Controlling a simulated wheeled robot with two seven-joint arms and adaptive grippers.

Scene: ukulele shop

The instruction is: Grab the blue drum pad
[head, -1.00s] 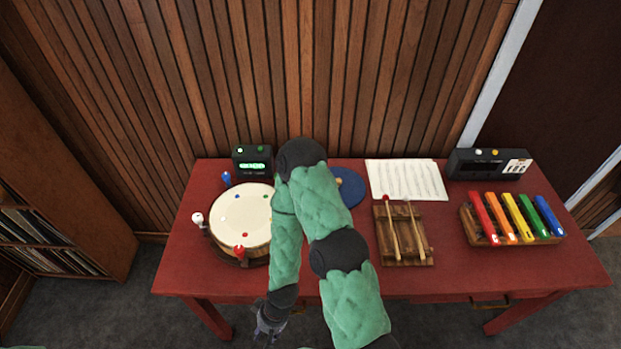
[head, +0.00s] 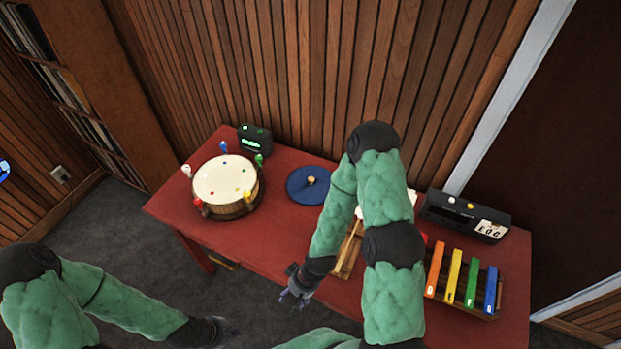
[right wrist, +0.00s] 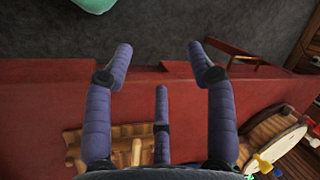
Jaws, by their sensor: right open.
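The blue drum pad (head: 302,193) is a flat blue disc with a small tan knob near its middle. It lies on the red table, right of the white-topped drum, and shows in the head view only. My right arm passes just right of it. My right gripper (head: 290,300) is open and empty at the table's front edge, nearer than the pad and apart from it. Its open fingers show in the right wrist view (right wrist: 160,60) near the table edge. My left gripper (head: 222,330) is low, in front of the table; its fingers are too dark to read.
The red table (head: 265,235) also holds a drum (head: 220,182) with coloured pegs, a dark box with a green display (head: 254,138), a wooden stand (head: 348,250) partly behind my arm, coloured bars (head: 452,275) and a dark box (head: 465,214). The table between drum and pad is clear.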

